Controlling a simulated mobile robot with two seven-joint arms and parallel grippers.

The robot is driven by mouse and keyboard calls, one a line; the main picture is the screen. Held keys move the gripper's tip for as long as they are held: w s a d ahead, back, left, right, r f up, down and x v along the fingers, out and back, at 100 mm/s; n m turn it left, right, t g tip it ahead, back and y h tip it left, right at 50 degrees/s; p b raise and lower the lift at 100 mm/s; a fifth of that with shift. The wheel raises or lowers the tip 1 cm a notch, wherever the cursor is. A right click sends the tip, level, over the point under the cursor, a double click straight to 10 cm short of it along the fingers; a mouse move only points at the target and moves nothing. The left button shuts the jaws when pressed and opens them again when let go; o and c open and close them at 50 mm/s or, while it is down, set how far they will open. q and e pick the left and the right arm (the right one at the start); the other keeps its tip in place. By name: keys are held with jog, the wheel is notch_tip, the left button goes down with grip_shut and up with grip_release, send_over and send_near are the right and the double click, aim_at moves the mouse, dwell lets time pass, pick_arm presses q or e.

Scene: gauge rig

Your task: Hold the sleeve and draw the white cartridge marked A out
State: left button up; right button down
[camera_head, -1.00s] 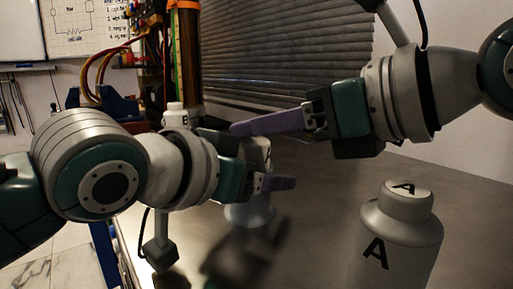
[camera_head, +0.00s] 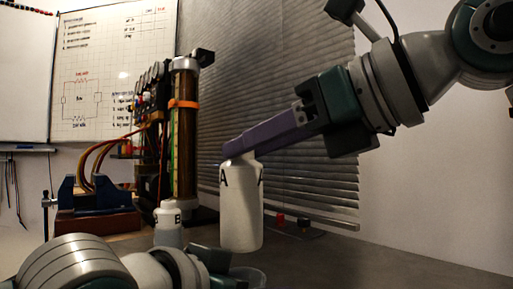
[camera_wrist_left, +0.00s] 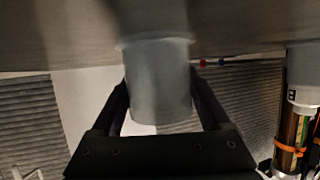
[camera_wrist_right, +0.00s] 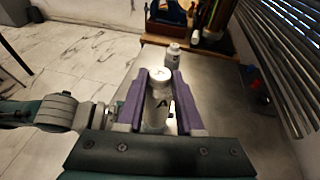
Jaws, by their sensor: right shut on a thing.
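The white cartridge marked A (camera_head: 241,210) hangs upright from my right gripper (camera_head: 238,148), whose purple fingers are shut on its top. The right wrist view shows the cartridge (camera_wrist_right: 156,112) between the fingers.
A white bottle marked B (camera_head: 168,222) stands to the left of the cartridge. Behind it are a tall column with an orange band (camera_head: 184,130) and a blue vise (camera_head: 95,195). Grey blinds (camera_head: 290,120) hang behind. The table (camera_head: 380,265) is clear at the right.

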pick_arm(q)
jog(key=shift+o, duration=1.4)
